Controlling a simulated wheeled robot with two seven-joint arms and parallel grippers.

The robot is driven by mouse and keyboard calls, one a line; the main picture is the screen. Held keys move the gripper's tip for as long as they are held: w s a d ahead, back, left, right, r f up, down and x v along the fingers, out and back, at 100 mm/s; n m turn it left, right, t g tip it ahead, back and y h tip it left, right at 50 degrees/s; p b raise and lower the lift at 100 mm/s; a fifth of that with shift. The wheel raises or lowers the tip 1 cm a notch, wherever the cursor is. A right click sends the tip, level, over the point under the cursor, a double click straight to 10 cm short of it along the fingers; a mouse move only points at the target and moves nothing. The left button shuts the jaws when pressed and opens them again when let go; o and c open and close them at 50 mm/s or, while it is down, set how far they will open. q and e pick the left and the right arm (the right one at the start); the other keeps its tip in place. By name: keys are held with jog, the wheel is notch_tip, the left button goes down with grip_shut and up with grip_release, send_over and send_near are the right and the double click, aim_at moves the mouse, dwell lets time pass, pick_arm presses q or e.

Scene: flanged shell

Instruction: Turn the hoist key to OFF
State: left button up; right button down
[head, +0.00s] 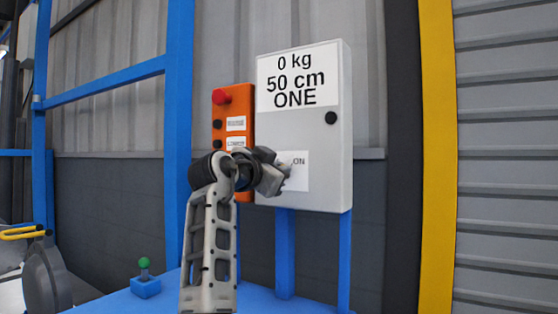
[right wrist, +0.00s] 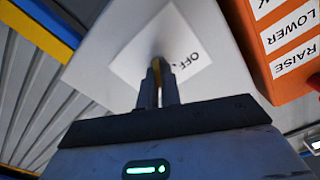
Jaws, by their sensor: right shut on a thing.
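The grey control box (head: 333,180) on blue posts carries a white key plate (head: 300,180) low on its front, with "ON" showing in the head view. The right wrist view shows "OFF" on the same white plate (right wrist: 140,55). My right gripper (head: 284,176) is at this plate and hides its left part. In the right wrist view my right gripper (right wrist: 159,72) is shut on the hoist key (right wrist: 157,64), a thin yellowish strip between the fingers. Most of the key is hidden, and I cannot tell which mark it points to. My left gripper is not in view.
An orange pendant box (head: 245,105) with a red button (head: 221,96) and white labels stands close left of the grey box. A blue table (head: 262,302) lies below, with a green-knobbed lever (head: 145,275). Blue posts and a yellow post (head: 437,150) flank the area.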

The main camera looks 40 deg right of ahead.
pick_arm(q)
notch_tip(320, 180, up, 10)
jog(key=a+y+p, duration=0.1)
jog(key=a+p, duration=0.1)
jog(key=p, duration=1)
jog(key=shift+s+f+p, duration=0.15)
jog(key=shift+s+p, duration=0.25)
pick_arm(e)
jog(key=n, duration=1.4)
jog(key=shift+w+a+f, duration=0.1)
jog(key=shift+w, duration=0.2)
jog(key=shift+n, duration=0.3)
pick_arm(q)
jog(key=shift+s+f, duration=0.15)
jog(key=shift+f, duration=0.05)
pick_arm(e)
jog(key=shift+f, duration=0.1)
jog(key=c, duration=1.6)
grip_release()
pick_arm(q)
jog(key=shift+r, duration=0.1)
pick_arm(e)
jog(key=shift+a, duration=0.1)
